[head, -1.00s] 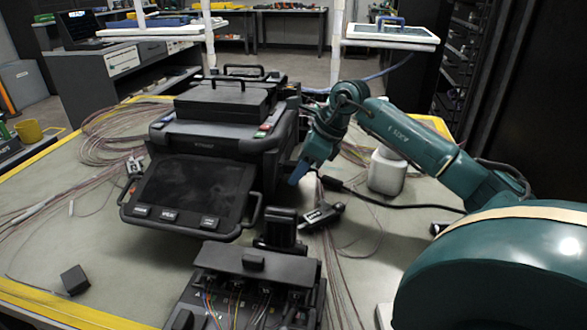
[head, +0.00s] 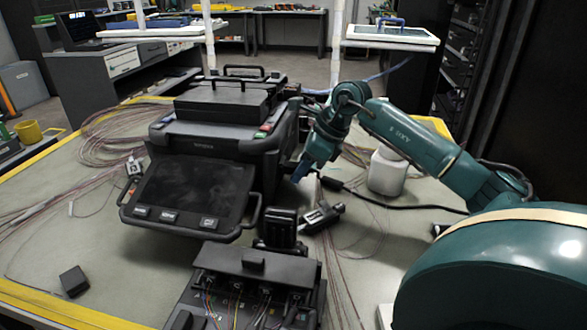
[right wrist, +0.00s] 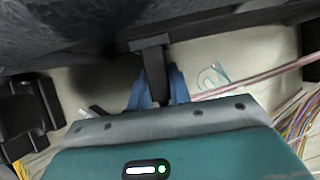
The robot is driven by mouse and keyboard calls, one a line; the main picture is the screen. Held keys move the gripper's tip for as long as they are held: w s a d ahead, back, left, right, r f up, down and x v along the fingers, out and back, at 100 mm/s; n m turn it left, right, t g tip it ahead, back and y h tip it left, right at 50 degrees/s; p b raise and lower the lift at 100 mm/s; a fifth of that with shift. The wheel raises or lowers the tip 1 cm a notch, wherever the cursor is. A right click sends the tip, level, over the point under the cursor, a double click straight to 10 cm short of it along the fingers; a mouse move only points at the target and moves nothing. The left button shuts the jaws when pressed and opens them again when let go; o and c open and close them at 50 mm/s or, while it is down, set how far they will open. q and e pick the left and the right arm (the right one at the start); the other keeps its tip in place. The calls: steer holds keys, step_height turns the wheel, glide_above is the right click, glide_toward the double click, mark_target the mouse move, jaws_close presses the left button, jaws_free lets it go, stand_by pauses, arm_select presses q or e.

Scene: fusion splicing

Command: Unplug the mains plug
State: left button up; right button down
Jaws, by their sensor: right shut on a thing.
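The black fusion splicer (head: 225,135) stands on the bench with its screen tilted towards me. In the right wrist view, the blue fingers (right wrist: 158,92) are shut on a black plug (right wrist: 153,66), one finger on each side. The plug's far end meets the splicer's dark body (right wrist: 150,22); I cannot tell whether it is seated. A black cable (head: 420,207) lies to the right of the gripper. My left gripper is not in view.
A white container (head: 387,172) stands right of the gripper. A black hand tool (head: 322,217) lies in front of it, near a fibre holder unit (head: 255,280). Loose fibres cross the bench. A small black box (head: 74,281) lies at front left, with free room around it.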

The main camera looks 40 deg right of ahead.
steer(key=shift+s+d+b, duration=0.85)
steer(key=shift+s+b, duration=0.2)
steer(key=shift+b, duration=0.05)
steer(key=shift+s+a, duration=0.1)
steer(key=shift+s, duration=0.05)
steer(key=shift+s+a+b, duration=0.55)
steer(key=shift+b, duration=0.2)
steer(key=shift+s+a+f+b, duration=0.1)
steer(key=shift+s+a+b, duration=0.2)
steer(key=shift+a+b, duration=0.3)
